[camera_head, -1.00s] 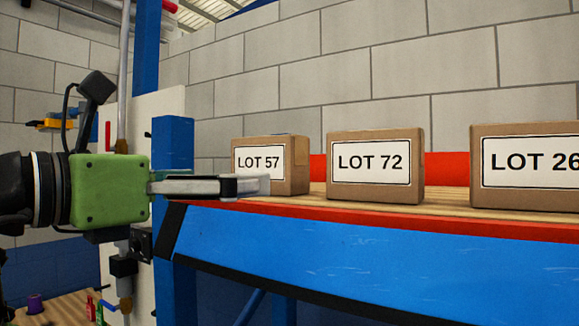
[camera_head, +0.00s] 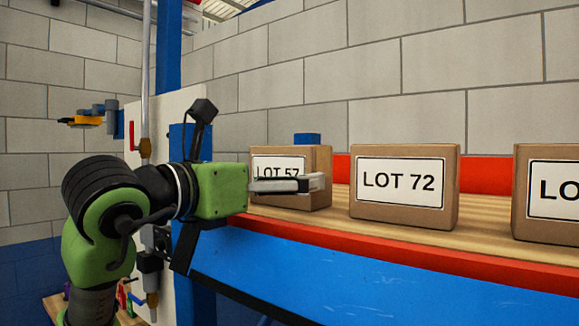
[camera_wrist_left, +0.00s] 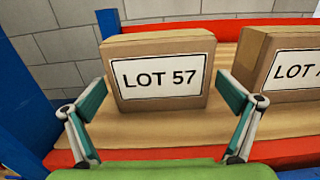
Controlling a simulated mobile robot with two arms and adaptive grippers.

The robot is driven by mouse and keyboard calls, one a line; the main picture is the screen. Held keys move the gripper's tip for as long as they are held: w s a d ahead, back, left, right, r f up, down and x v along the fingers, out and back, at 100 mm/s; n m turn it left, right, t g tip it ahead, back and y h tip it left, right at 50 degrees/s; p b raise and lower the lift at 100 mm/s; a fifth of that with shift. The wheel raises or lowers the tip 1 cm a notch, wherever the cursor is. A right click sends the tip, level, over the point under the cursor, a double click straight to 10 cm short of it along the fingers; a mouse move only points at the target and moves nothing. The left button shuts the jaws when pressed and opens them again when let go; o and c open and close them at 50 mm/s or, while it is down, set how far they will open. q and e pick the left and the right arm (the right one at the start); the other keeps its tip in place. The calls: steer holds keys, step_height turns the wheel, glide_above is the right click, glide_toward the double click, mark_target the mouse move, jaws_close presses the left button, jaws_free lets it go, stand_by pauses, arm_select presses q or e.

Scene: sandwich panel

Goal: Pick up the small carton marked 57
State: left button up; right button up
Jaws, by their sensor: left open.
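The small brown carton marked LOT 57 (camera_head: 318,165) stands upright on the wooden shelf, leftmost in the row. In the left wrist view the LOT 57 carton (camera_wrist_left: 165,78) faces me squarely, its label fully readable. My left gripper (camera_head: 312,184) is in front of it in the head view and covers the lower part of its label. In the left wrist view my left gripper (camera_wrist_left: 162,97) is open, with one finger at each side of the carton. I cannot tell whether the fingers touch it. My right gripper is not in view.
The LOT 72 carton (camera_head: 404,188) stands right of LOT 57, with a narrow gap. Another carton (camera_head: 546,196) is at the right edge, its label cut off. The shelf (camera_head: 480,227) has a red front edge and a blue beam. A blue post (camera_head: 190,143) stands at the left.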

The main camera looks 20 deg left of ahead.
arm_select(q)
steer(key=p+x, duration=0.1)
steer(key=x, duration=0.2)
steer(key=shift+w+r+p, duration=0.15)
steer(key=shift+w+p, duration=0.15)
steer(key=shift+w+d, duration=0.15)
steer(key=c, duration=1)
steer(key=shift+c, duration=0.5)
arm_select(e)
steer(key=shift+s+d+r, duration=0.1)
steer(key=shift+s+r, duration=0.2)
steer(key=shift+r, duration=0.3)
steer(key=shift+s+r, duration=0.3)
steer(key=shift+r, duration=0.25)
arm_select(q)
steer(key=shift+r, duration=0.1)
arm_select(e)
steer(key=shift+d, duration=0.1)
